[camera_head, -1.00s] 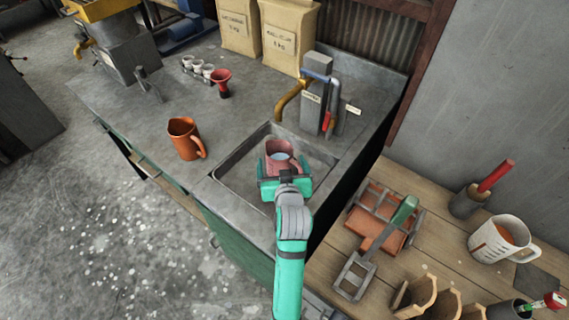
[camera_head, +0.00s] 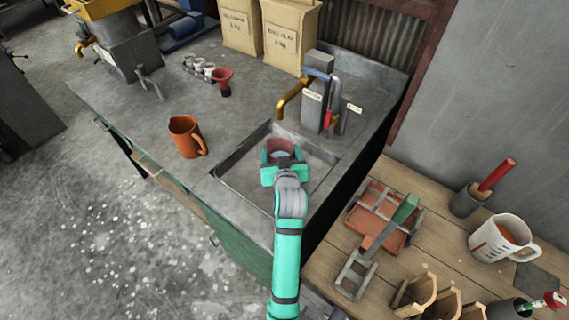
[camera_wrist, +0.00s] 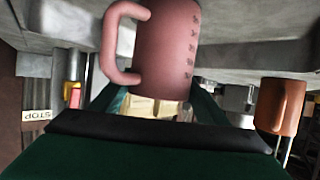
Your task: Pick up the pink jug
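The pink jug (camera_head: 281,146) is at the grey sink basin, with its near side hidden by my gripper. My gripper (camera_head: 282,162) is at the jug with its teal fingers apart, one on each side of it.
An orange jug (camera_head: 186,138) stands on the counter left of the sink (camera_head: 232,182). A brass tap (camera_head: 292,98) overhangs the basin's back. Paper bags (camera_head: 290,32) and a red funnel (camera_head: 222,80) stand behind. A wooden bench (camera_head: 412,268) with tools is at right.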

